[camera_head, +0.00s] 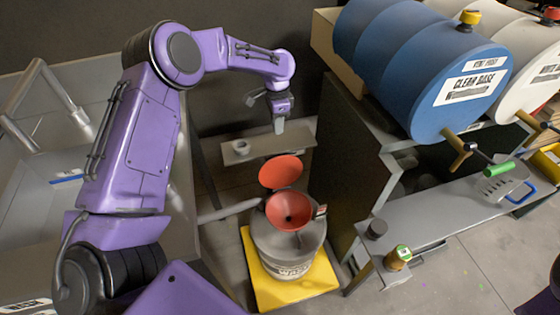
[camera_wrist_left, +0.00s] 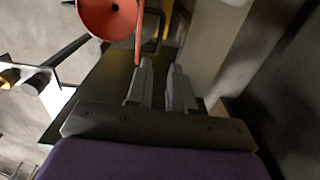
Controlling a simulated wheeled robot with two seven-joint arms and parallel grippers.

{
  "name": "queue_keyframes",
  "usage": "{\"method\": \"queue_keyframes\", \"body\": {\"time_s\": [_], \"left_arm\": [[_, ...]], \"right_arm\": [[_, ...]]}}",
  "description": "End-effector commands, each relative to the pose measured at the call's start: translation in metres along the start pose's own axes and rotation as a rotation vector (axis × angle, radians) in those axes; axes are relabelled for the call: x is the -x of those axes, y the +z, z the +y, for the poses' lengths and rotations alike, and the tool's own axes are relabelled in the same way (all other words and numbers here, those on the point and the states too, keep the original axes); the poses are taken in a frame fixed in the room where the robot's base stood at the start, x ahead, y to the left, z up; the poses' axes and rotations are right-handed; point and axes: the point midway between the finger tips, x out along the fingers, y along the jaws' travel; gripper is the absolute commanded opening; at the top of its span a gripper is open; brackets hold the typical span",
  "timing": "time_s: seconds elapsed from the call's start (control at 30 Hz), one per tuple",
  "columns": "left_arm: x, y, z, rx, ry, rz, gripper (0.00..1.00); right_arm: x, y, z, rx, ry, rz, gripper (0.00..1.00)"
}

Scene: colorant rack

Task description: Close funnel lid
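The red funnel (camera_head: 290,212) sits on top of a grey drum (camera_head: 287,250). Its round red lid (camera_head: 281,172) stands raised at the funnel's far side, so the bowl is uncovered. My left gripper (camera_head: 279,125) hangs above and behind the lid, fingers pointing down, apart from it. In the left wrist view the funnel (camera_wrist_left: 106,16) is at the top, and a thin red strip (camera_wrist_left: 138,38), seemingly the lid edge-on, is just beyond the fingertips. The left gripper's fingers (camera_wrist_left: 160,70) show a narrow gap with nothing between them. My right gripper is out of view.
The drum stands on a yellow platform (camera_head: 260,297). A small shelf (camera_head: 268,147) is behind the lid. On the right, a rack carries a blue barrel (camera_head: 400,60) and a white barrel (camera_head: 530,50), with a grey bench (camera_head: 440,215) below. A metal sink (camera_head: 50,140) is at left.

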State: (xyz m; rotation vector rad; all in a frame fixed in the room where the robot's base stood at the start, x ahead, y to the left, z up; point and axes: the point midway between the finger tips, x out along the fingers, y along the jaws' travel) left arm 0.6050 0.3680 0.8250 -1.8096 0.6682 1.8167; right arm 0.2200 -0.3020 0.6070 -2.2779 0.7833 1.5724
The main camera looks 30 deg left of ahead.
Motion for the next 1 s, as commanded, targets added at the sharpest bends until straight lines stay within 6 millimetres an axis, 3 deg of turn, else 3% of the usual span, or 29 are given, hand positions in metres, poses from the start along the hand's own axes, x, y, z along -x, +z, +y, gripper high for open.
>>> {"method": "queue_keyframes", "body": {"time_s": [0.03,0.1,0.27,0.6,0.77,1.0], "left_arm": [[-0.020,0.000,0.000,0.000,-0.001,0.001,0.22],[-0.027,0.000,0.000,0.000,-0.001,0.001,0.22],[-0.040,0.000,0.000,0.000,0.000,-0.002,0.22],[-0.111,-0.001,0.001,-0.002,0.001,-0.001,0.22],[-0.127,-0.001,0.000,-0.002,-0.001,-0.001,0.22],[-0.129,-0.001,0.000,-0.002,-0.002,0.001,0.22]], "right_arm": [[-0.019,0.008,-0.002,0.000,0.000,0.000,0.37],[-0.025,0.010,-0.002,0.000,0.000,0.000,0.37],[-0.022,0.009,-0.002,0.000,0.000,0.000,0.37],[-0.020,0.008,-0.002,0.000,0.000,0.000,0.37],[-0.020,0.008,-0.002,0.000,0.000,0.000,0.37],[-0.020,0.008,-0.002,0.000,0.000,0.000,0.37]]}}
